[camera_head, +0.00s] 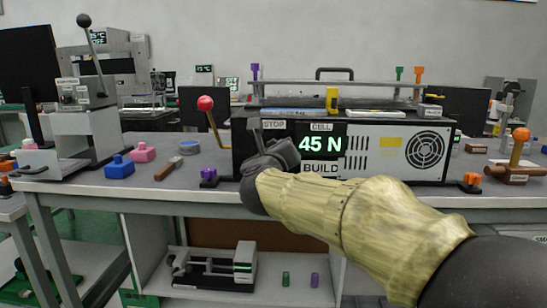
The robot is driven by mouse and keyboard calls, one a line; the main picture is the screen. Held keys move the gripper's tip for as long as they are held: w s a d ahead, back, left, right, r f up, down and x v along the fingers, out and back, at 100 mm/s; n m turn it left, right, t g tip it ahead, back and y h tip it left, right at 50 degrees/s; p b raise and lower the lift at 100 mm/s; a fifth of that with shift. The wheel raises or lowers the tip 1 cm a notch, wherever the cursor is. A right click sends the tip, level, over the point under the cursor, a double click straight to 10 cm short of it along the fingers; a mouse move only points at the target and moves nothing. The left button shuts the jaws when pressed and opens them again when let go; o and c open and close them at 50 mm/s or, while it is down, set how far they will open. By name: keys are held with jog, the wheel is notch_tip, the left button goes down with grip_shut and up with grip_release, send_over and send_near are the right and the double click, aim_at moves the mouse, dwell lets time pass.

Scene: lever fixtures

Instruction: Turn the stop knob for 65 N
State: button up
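The machine (400,150) on the bench has a lit display (320,144) reading 45 N. A CELL label is above the display and a BUILD label below it. A STOP label (273,125) is on the left of its front panel. My gripper (260,142) is in front of the panel just below the STOP label, its fingers pointing up. The stop knob is not visible; my gripper and wrist cover that part of the panel. I cannot tell whether the fingers are open, shut or touching a knob.
A red-balled lever (205,103) stands at the machine's left side, near my gripper. An orange-knobbed fixture (519,150) stands at right.

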jog(key=shift+f, duration=0.15)
jog(key=o, duration=1)
